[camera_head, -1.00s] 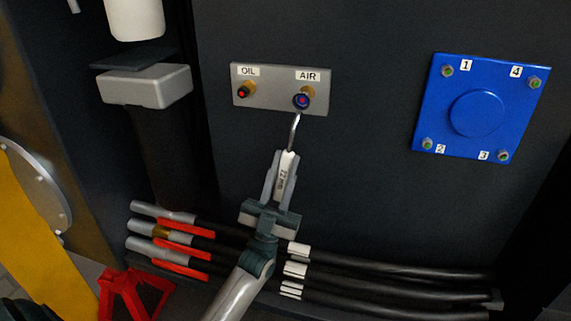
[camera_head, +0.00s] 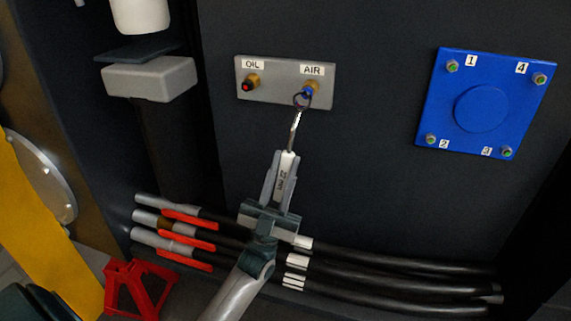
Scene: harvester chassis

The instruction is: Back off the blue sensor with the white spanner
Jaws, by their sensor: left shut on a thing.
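The blue sensor (camera_head: 308,92) sits on the grey plate (camera_head: 272,93) below the AIR label, in a brass fitting. My left gripper (camera_head: 284,168) is shut on the white spanner (camera_head: 288,165), below the plate. The spanner's metal shaft points up, and its dark ring end (camera_head: 302,100) overlaps the blue sensor in the picture. I cannot tell whether the ring is around the sensor or in front of it. My right gripper is not in view.
A red-tipped sensor (camera_head: 248,86) sits below the OIL label on the same plate. A blue cover (camera_head: 518,105) with numbered bolts is at right. Black hoses (camera_head: 400,279) with red levers run below my left gripper. A red stand (camera_head: 137,288) is at lower left.

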